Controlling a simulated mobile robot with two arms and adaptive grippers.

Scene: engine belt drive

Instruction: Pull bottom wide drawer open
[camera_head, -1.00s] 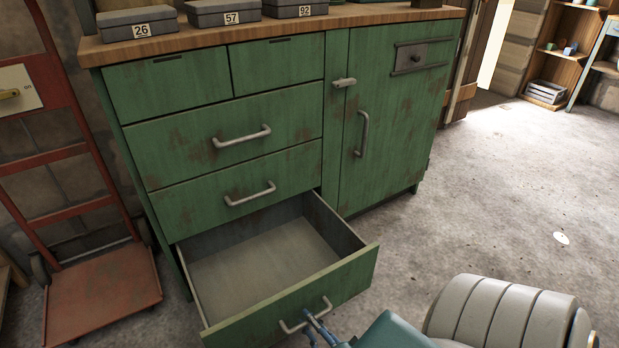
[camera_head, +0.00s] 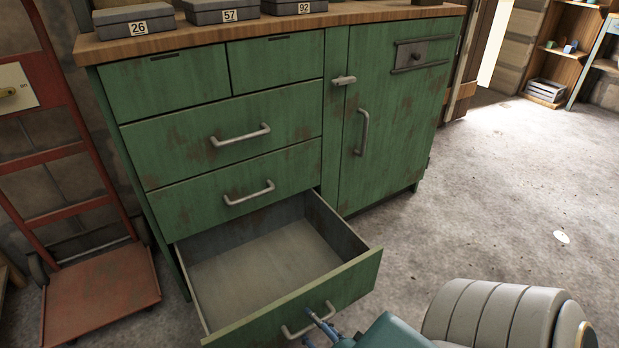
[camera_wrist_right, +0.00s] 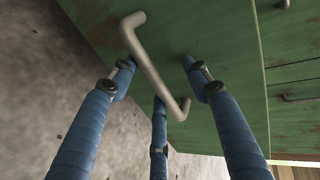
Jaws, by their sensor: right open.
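The bottom wide drawer (camera_head: 345,292) of the green cabinet stands pulled out. Its inside looks empty. Its metal bar handle (camera_head: 311,320) is on the front panel, and the handle also shows in the right wrist view (camera_wrist_right: 152,65). My right gripper (camera_head: 318,328), with blue fingers, is at the handle at the bottom of the head view. In the right wrist view its fingers (camera_wrist_right: 160,85) are spread apart around the handle, and I cannot tell whether any of them touches it. My left gripper is not in view.
The two wide drawers above (camera_head: 235,195) and the cabinet door (camera_head: 390,130) are shut. A red hand truck (camera_head: 100,290) stands close on the left. Numbered grey boxes (camera_head: 225,12) sit on the wooden top.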

